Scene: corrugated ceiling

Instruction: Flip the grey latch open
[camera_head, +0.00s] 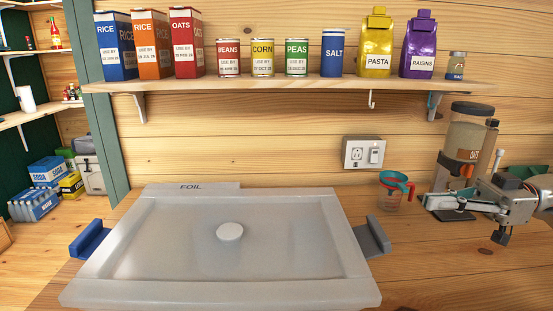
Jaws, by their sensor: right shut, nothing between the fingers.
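A large translucent container with a pale lid (140,262) stands on the wooden counter. A round whitish knob (230,232) is at the lid's middle. The grey latch (372,236) sticks out from the container's right side. A blue latch (90,239) sticks out from its left side. My right gripper (432,202) is shut and empty, reaching in from the right edge. It is to the right of the grey latch, apart from it, in front of a dispenser. My left gripper is out of view.
A measuring cup (393,195) with teal and red parts and a dispenser (467,135) stand behind, at the right. A shelf (290,86) with boxes, cans and bags runs above. A wall outlet (364,153) is below it.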

